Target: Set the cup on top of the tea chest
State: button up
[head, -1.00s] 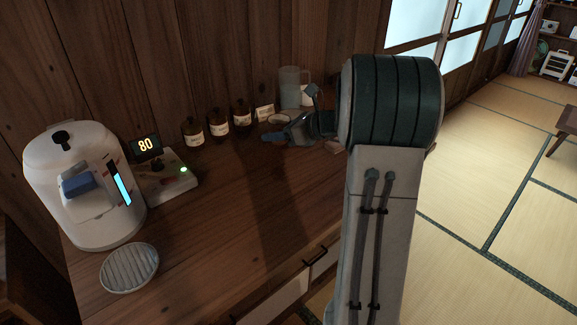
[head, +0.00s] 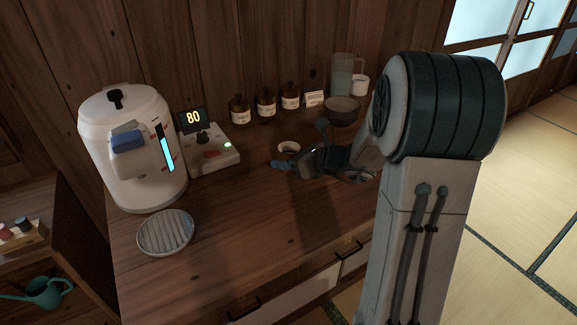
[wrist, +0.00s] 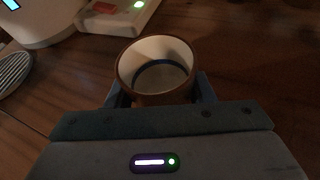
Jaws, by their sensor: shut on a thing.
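The cup (wrist: 157,72) is brown outside and pale inside with a blue ring, and stands upright between the fingers of my gripper (wrist: 163,88) in the wrist view. My gripper is shut on it. In the head view the cup (head: 289,148) shows as a small pale rim beyond my gripper (head: 292,157), over the wooden top. The gap beneath the cup cannot be judged. A wooden cabinet with drawers and dark handles (head: 250,215) lies under everything; I cannot tell whether it is the tea chest. No separate chest is clear.
A white water boiler (head: 105,155) and a control box reading 80 (head: 212,160) stand left. A round ribbed dish (head: 166,232) lies in front of them. Several brown bottles (head: 265,103), a dark bowl (head: 342,111), a jug (head: 345,75) and a white mug (head: 360,85) line the back.

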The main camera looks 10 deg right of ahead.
jog(key=shift+f, duration=0.85)
jog(key=shift+f, duration=0.2)
jog(key=o, duration=1)
jog(key=shift+o, duration=0.2)
